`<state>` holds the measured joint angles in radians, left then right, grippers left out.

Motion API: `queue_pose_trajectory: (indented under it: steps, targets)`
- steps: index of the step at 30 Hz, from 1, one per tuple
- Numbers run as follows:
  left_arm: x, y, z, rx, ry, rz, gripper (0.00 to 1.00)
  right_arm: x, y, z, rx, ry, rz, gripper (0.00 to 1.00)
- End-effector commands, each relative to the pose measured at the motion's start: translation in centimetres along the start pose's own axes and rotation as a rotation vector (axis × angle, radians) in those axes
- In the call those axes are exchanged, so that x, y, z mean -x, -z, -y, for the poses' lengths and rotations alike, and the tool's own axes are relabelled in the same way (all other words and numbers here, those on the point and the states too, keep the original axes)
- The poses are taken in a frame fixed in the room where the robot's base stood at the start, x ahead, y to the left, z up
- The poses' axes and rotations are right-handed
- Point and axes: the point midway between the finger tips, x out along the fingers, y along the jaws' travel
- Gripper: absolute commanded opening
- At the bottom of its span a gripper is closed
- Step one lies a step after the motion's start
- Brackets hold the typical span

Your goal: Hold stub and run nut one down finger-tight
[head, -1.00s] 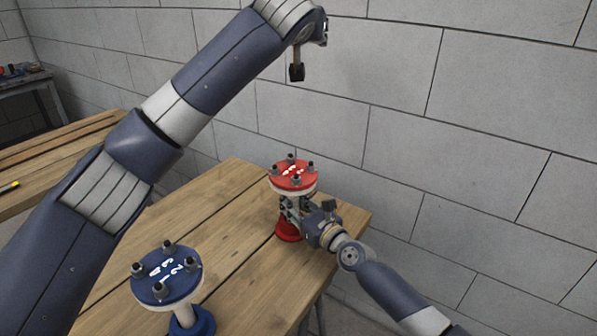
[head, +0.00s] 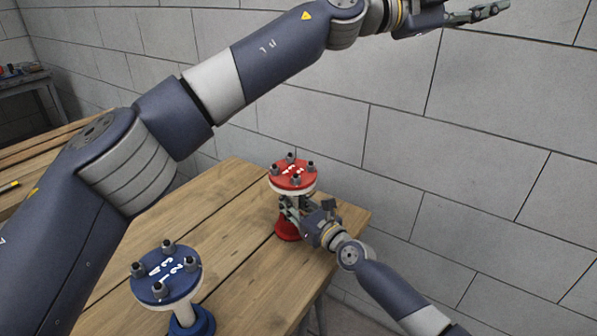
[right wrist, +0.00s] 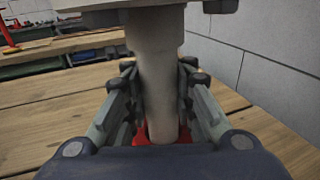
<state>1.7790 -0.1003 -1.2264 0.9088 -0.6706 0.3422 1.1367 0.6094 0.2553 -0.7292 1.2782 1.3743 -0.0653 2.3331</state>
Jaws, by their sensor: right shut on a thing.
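The red-topped stub (head: 293,177) stands upright near the table's far right corner, on a red base (head: 287,229). Its round red flange has white marks and several dark studs with nuts (head: 311,167) around the rim. My right gripper (head: 290,205) is shut on the stub's pale pipe below the flange; in the right wrist view the fingers (right wrist: 160,105) flank the pipe (right wrist: 158,70) on both sides. My left gripper (head: 480,14) is raised high at the top right, in front of the wall, away from the stub and empty. Its finger opening is hard to judge.
A second stub with a blue flange (head: 166,275) and blue base (head: 192,324) stands at the table's front left. The wooden table (head: 235,215) is bare between the stubs. A block wall (head: 480,150) rises close behind. Another bench (head: 60,145) stands at the left.

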Motion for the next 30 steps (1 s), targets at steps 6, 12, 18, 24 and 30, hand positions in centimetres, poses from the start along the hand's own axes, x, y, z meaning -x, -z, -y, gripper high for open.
queue_pose_trajectory:
  steps: [6,12,18,24,30]
  targets:
    - [0.6,-1.2,-8.8,-0.156,-0.382,0.031,0.36,0.3,1.2,0.1,-0.001,0.000,-0.020,0.00]
    - [4.5,-5.1,-15.4,-0.260,-0.742,0.157,0.36,0.3,1.2,0.1,-0.001,0.000,-0.020,0.00]
    - [11.0,-10.0,-18.8,-0.324,-1.087,0.376,0.36,0.3,1.1,0.1,-0.001,0.000,-0.020,0.00]
    - [18.8,-13.7,-18.4,-0.342,-1.373,0.671,0.36,0.3,1.2,0.1,-0.001,0.000,-0.020,0.00]
    - [24.5,-14.9,-16.4,-0.327,-1.535,0.918,0.36,0.3,1.2,0.1,-0.001,0.000,-0.020,0.00]
